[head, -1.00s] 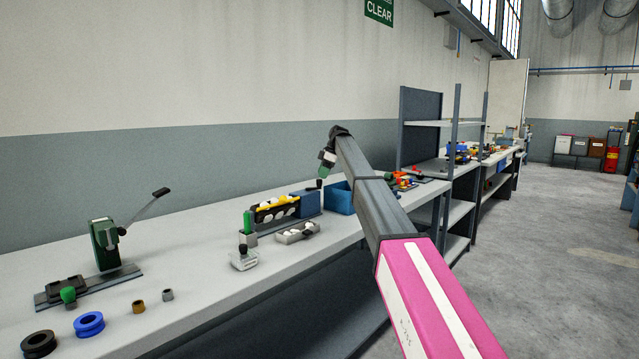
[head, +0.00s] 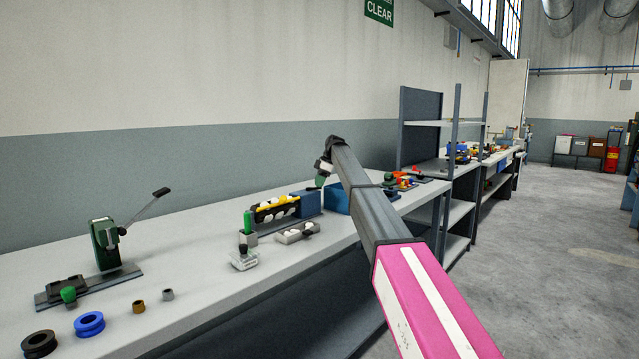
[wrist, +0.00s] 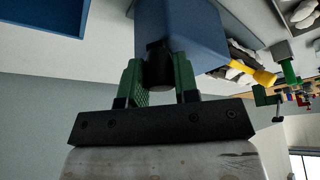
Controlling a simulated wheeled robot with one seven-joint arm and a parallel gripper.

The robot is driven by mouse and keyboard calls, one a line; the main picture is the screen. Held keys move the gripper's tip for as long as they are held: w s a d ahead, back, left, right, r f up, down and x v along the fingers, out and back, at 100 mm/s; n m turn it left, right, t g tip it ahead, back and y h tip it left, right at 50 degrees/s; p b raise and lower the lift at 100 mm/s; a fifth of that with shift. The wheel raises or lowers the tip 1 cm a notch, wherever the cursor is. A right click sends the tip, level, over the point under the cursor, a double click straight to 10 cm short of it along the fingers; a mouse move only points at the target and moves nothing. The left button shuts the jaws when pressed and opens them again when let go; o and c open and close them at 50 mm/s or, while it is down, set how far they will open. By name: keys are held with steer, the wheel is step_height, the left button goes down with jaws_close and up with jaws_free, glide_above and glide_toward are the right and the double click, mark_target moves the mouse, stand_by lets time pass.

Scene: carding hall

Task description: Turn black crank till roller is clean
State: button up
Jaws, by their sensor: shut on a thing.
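My gripper (head: 320,181) is at the right end of the roller device on the bench. In the wrist view its green fingers (wrist: 160,82) are shut on the black crank's knob (wrist: 159,66), beside a blue-grey housing (wrist: 185,28). That housing also shows in the head view (head: 306,204). The roller (head: 275,208) sits left of the housing in a black frame, with yellow and white patches on it. Part of it shows in the wrist view with a yellow piece (wrist: 264,77) and white lumps. The crank's arm is mostly hidden.
A blue bin (head: 337,198) stands just right of the housing. A green lever press (head: 105,243) and loose rings are at the left.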

steer(key=shift+s, duration=0.1)
